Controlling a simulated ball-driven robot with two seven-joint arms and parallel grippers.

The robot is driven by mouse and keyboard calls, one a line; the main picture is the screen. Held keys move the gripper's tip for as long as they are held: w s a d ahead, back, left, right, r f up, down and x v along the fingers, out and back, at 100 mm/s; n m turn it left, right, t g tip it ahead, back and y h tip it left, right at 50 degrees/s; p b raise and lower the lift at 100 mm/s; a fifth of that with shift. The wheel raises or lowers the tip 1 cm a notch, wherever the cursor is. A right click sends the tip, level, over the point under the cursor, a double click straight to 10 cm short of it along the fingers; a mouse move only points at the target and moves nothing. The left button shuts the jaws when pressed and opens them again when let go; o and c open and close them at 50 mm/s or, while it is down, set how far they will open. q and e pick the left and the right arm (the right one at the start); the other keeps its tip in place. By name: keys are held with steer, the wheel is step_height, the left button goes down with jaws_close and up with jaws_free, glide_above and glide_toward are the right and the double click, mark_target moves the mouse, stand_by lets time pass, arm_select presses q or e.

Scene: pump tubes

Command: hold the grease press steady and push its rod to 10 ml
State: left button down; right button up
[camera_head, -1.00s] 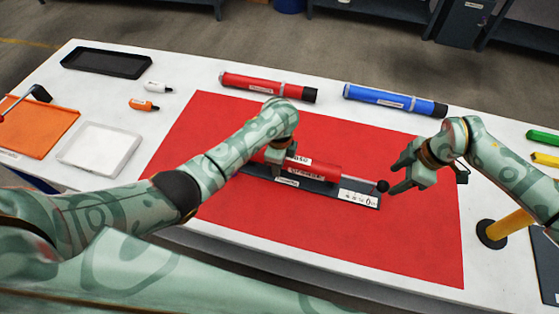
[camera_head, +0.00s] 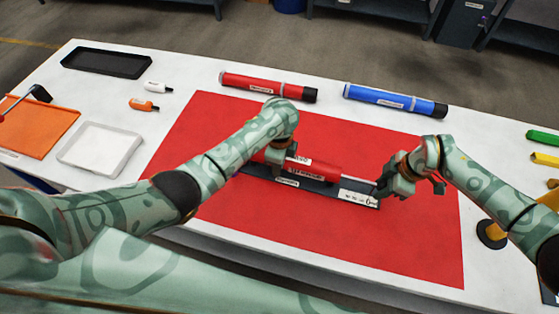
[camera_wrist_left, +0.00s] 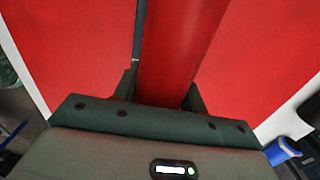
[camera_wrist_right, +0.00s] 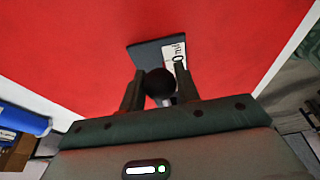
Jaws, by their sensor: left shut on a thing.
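The red grease press (camera_head: 322,172) lies in a dark holder (camera_head: 315,185) on the red mat, its thin metal rod (camera_head: 358,182) sticking out to the right. My left gripper (camera_head: 280,165) is shut around the red barrel, which also shows in the left wrist view (camera_wrist_left: 180,45). My right gripper (camera_head: 384,185) is at the rod's end. In the right wrist view the black knob (camera_wrist_right: 160,83) sits between its two open fingers; whether they touch it is unclear. A white scale label (camera_head: 357,198) lies below the rod, its small print unreadable.
A red tube (camera_head: 265,87) and a blue tube (camera_head: 395,101) lie behind the red mat (camera_head: 210,125). A black tray (camera_head: 105,63), small bottles, a white tray (camera_head: 98,150) and an orange tray (camera_head: 40,130) are at left. Green and yellow items lie at right.

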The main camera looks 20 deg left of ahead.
steer(key=shift+a, duration=1.05)
steer(key=shift+d, duration=0.3)
stand_by(0.3)
steer(key=o, duration=1.2)
steer(key=shift+r, duration=0.1)
steer(key=shift+v, duration=3.45)
arm_select(q)
steer(key=c, duration=0.7)
jaws_free()
